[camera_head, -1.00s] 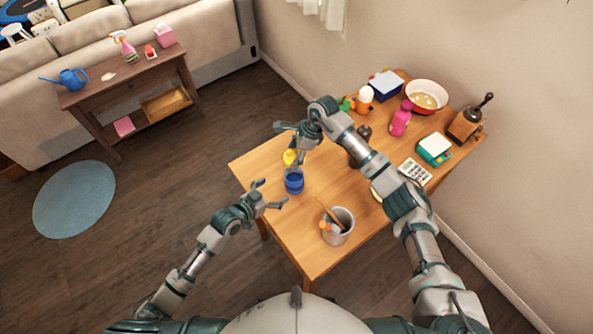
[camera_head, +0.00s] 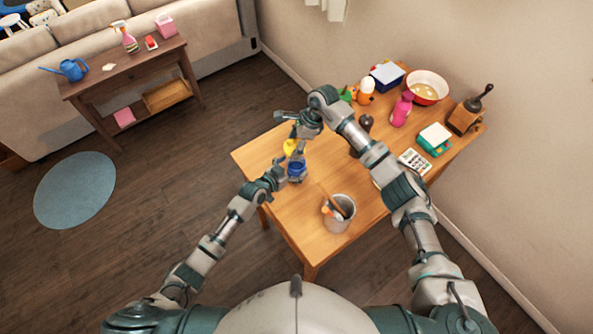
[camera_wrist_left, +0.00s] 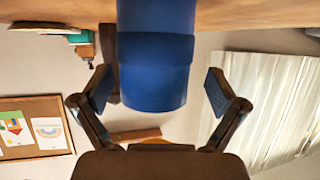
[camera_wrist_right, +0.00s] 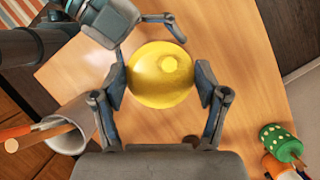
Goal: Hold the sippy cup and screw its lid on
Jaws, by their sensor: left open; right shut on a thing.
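The blue sippy cup (camera_head: 297,169) stands on the wooden table near its left edge. It also shows in the left wrist view (camera_wrist_left: 155,60), between the spread fingers of my left gripper (camera_wrist_left: 163,92). My left gripper (camera_head: 286,172) is open at the cup's side, with gaps left between fingers and cup. The yellow lid (camera_wrist_right: 160,75) is in my right gripper (camera_wrist_right: 161,84), which is shut on it. In the head view the lid (camera_head: 291,147) shows just beyond the cup, partly covered by my right gripper (camera_head: 290,142). In the right wrist view I cannot make out the cup.
A grey utensil pot (camera_head: 338,214) stands to the right of the cup. Behind are a pink bottle (camera_head: 401,110), a white bowl with red rim (camera_head: 428,87), a coffee grinder (camera_head: 467,115), a green scale (camera_head: 435,139) and a calculator (camera_head: 415,162). The table's front left is bare.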

